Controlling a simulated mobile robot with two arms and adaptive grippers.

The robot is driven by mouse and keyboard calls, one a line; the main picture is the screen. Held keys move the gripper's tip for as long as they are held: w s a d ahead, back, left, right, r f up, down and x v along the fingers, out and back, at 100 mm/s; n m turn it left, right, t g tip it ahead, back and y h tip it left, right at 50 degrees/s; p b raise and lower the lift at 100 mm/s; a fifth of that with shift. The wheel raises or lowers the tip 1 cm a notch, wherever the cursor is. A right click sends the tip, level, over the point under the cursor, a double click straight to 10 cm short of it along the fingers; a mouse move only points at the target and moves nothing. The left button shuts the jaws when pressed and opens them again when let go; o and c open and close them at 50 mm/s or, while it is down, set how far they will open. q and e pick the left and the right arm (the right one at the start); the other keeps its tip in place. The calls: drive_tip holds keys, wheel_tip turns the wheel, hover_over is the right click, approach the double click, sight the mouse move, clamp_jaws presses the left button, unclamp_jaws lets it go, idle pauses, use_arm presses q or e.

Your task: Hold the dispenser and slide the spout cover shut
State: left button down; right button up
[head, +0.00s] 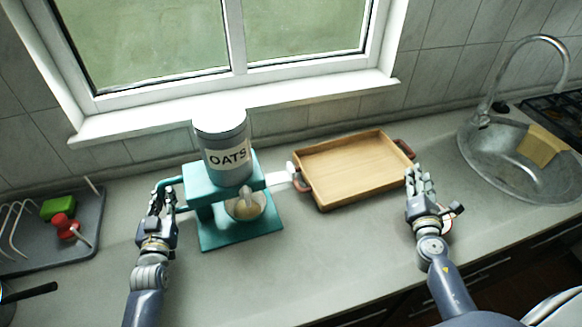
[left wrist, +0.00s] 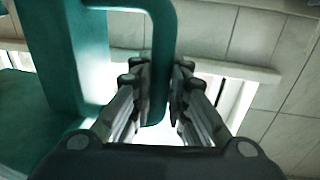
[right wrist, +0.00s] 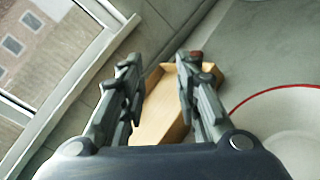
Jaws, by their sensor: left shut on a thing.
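The teal dispenser (head: 232,176) stands on the counter with a grey canister labelled OATS (head: 225,150) on top. A white tab, seemingly the spout cover (head: 281,179), sticks out of its right side toward the tray. A bowl with pale contents (head: 245,207) sits on its base under the spout, which is mostly hidden. My left gripper (head: 165,192) is shut on the teal handle at the dispenser's left side; the handle (left wrist: 160,35) also shows between the fingers in the left wrist view. My right gripper (head: 417,178) is open and empty, right of the tray and apart from the dispenser.
A wooden tray (head: 350,168) with dark handles lies between the dispenser and my right gripper. A red-rimmed plate (right wrist: 285,115) is beside my right gripper. A drying rack (head: 90,225) stands left, the sink (head: 500,165) right. The front counter between my arms is clear.

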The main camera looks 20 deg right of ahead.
drive_tip(key=w+a+n+t+y, duration=0.25)
drive_tip(key=a+n+y, duration=0.4)
drive_tip(key=a, duration=1.15)
drive_tip(key=n+y, duration=0.3)
drive_tip(key=n, duration=0.5)
approach(294, 174)
drive_tip(key=w, duration=0.8)
drive_tip(key=w+a, duration=0.1)
drive_tip(key=w, duration=0.3)
drive_tip(key=shift+w+r, duration=0.15)
clamp_jaws()
